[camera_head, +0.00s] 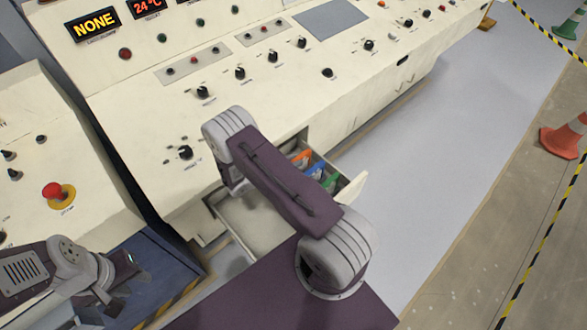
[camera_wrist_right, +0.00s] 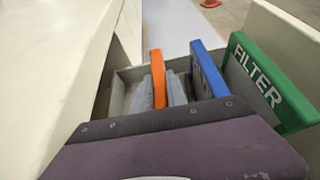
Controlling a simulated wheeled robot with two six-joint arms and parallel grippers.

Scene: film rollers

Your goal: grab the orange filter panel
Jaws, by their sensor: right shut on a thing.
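The orange filter panel (camera_wrist_right: 158,76) stands upright in an open drawer in the right wrist view. Its top edge also shows in the head view (camera_head: 301,156), beside my right arm. My right gripper (camera_wrist_right: 160,90) is shut on the orange panel, with a grey finger on each side of it. The panel's lower part is hidden by my wrist. In the head view the right gripper is hidden by the arm. My left gripper (camera_head: 124,262) is at the lower left of the head view, away from the drawer, and its jaw opening is unclear.
A blue panel (camera_wrist_right: 206,70) and a green panel (camera_wrist_right: 270,85) marked FILTER stand to the right of the orange one. The drawer (camera_head: 352,190) juts from the console (camera_head: 240,95). A red button (camera_head: 54,191) is at left. Open floor (camera_head: 440,150) lies at right.

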